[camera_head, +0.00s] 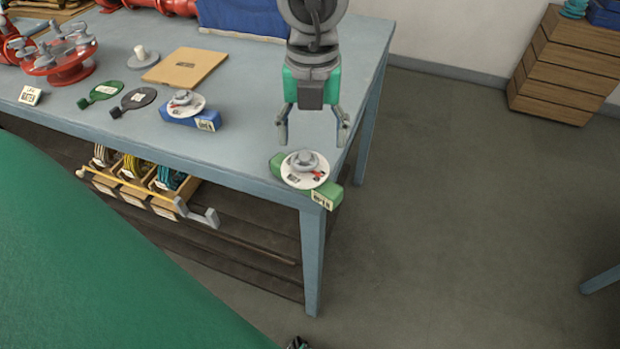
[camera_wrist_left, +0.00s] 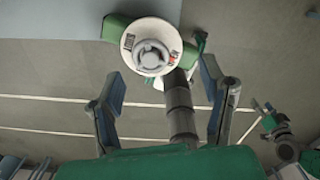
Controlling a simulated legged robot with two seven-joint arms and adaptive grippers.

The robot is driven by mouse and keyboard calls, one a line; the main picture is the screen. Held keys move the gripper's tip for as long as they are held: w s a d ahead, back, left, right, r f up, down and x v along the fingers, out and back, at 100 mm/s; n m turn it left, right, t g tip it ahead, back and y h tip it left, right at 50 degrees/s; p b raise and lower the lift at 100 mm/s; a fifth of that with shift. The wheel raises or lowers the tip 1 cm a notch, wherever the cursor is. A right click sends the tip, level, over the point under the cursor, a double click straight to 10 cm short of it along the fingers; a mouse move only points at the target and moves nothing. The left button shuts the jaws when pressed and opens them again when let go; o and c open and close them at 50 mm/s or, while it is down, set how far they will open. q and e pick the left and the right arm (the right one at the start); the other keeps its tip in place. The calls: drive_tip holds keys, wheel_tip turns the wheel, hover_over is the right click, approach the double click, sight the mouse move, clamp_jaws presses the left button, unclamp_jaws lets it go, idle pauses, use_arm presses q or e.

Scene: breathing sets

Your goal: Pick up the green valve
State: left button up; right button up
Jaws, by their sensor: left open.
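The green valve (camera_head: 327,191) has a green body, a white round plate and a grey knob. It is at the front right corner of the blue-grey table (camera_head: 240,160) and reaches past the edge. My left gripper (camera_head: 312,132) is open and empty just behind and above it, fingers apart, pointing down. In the left wrist view, the green valve (camera_wrist_left: 122,30) is at the top, and my left gripper's fingers (camera_wrist_left: 162,78) spread below it, not around it. What may be part of my right gripper (camera_wrist_left: 274,122) shows small at the right there; its fingers are unclear.
A blue valve (camera_head: 178,116) lies left of the green one. Black (camera_head: 138,99) and green (camera_head: 104,90) paddle-shaped tags, a tan board (camera_head: 186,67) and a red flanged fitting (camera_head: 62,70) are further left. A shelf with a wooden tray (camera_head: 135,190) is below.

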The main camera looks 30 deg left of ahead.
sight(304, 154)
use_arm(q)
drive_tip(key=shift+a+f, duration=0.2)
drive_tip(key=shift+f, duration=0.1)
drive_tip(key=f, duration=0.3)
drive_tip(key=a+f, duration=0.1)
drive_tip(key=shift+s+a+f, duration=0.1)
drive_tip(key=shift+s+f, duration=0.1)
drive_tip(key=shift+s, duration=0.05)
drive_tip(key=shift+w+d+f, duration=0.1)
drive_tip(key=shift+d+f, duration=0.2)
drive_tip(key=shift+f, duration=0.05)
drive_tip(key=shift+d+r, duration=0.1)
drive_tip(key=shift+d, duration=0.05)
drive_tip(key=c, duration=1.3)
drive_tip(key=shift+a, duration=0.3)
clamp_jaws()
